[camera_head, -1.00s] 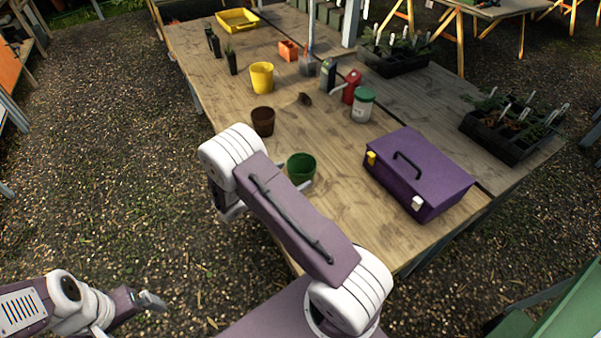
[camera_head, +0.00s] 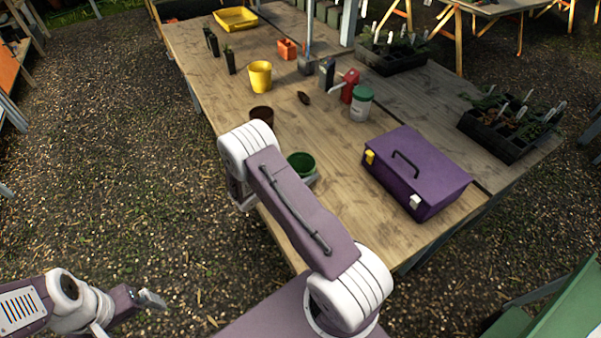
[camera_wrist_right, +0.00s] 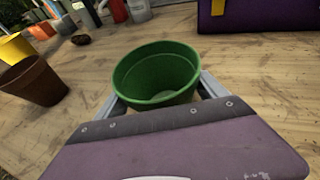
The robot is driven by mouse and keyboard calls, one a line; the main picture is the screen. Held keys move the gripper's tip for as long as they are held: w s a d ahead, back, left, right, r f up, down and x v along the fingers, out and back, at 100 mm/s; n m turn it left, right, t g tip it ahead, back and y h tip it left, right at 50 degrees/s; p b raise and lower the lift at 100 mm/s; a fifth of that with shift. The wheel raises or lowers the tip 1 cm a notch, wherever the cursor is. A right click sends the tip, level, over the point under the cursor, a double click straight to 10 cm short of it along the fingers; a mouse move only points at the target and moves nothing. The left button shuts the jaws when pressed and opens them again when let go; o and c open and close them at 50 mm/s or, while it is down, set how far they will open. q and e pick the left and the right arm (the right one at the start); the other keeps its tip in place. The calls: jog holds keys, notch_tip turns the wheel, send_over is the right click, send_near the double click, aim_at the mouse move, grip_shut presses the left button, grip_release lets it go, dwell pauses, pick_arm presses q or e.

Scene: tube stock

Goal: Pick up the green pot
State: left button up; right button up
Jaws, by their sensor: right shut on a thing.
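The green pot (camera_head: 301,161) is near the front left edge of the wooden table, partly hidden behind my right arm in the head view. In the right wrist view the green pot (camera_wrist_right: 157,75) sits between the two grey fingers of my right gripper (camera_wrist_right: 160,92), one on each side. The right gripper is shut on it. The pot's open rim faces up, and its base is hidden, so I cannot tell whether it touches the table. My left gripper (camera_head: 152,299) is at the lower left, over the gravel and away from the table; its jaw opening is unclear.
A brown pot (camera_head: 262,113) stands just behind the green pot, a yellow pot (camera_head: 260,77) farther back. A purple toolbox (camera_head: 415,170) stands to the right. A white jar with a green lid (camera_head: 361,104) and a red can (camera_head: 349,86) stand behind. The table front is clear.

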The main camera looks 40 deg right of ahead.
aim_at(309, 157)
notch_tip(309, 157, up, 4)
jog(key=shift+r, duration=0.2)
jog(key=s+d+r, duration=0.1)
jog(key=s+r, duration=0.1)
jog(key=s, duration=0.1)
jog(key=s+d+r, duration=0.2)
jog(key=s, duration=0.2)
jog(key=s+d+r, duration=0.2)
jog(key=s, duration=0.1)
jog(key=shift+s+r+b, duration=0.3)
